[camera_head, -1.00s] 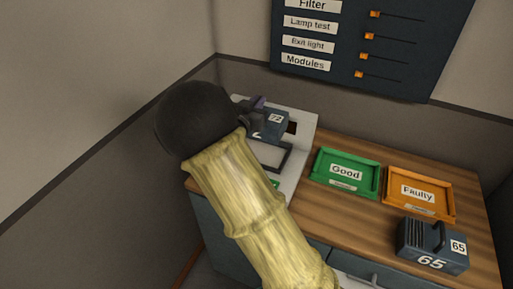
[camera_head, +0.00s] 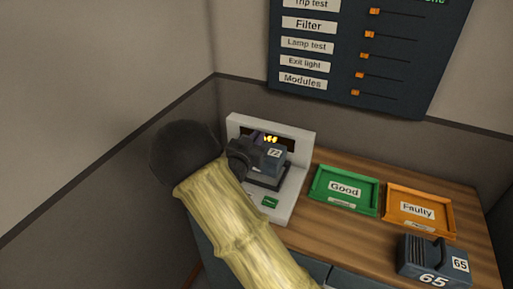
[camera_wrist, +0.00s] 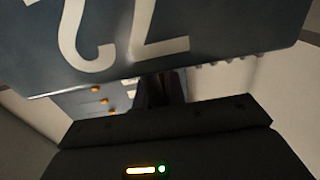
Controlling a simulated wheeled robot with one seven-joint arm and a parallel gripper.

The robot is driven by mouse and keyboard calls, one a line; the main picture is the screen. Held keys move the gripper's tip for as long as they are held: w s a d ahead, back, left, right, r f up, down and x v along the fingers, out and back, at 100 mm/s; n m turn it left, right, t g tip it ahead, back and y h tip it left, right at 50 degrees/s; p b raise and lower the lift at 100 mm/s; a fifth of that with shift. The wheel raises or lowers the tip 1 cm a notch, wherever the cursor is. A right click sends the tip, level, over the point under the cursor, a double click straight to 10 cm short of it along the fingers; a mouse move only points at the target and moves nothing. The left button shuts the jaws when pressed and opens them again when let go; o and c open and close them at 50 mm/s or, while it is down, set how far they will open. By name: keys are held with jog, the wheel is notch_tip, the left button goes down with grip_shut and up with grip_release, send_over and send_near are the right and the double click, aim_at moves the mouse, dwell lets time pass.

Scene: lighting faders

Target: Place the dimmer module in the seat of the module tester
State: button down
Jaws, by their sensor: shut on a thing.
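The dimmer module (camera_head: 271,158), a blue-grey block labelled 72, is at the seat of the module tester (camera_head: 298,150), a white unit at the back left of the bench. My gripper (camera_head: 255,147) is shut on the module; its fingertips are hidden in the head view. The seat's dark frame (camera_head: 268,183) shows around and below the module. The tester's display is lit with yellow characters.
A green tray marked Good (camera_head: 344,209) and an orange tray marked Faulty (camera_head: 421,224) lie to the right. A second module, numbered 65 (camera_head: 432,262), stands at the bench's front right. A dark fader panel (camera_head: 420,85) hangs on the wall. Bare wood lies around the trays.

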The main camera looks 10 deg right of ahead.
jog(key=shift+f, duration=1.75)
jog(key=shift+f, duration=0.1)
jog(key=c, duration=1.5)
grip_release()
jog(key=shift+f, duration=0.1)
jog(key=shift+o, duration=0.2)
jog(key=b+v, duration=0.1)
jog(key=v, duration=1.1)
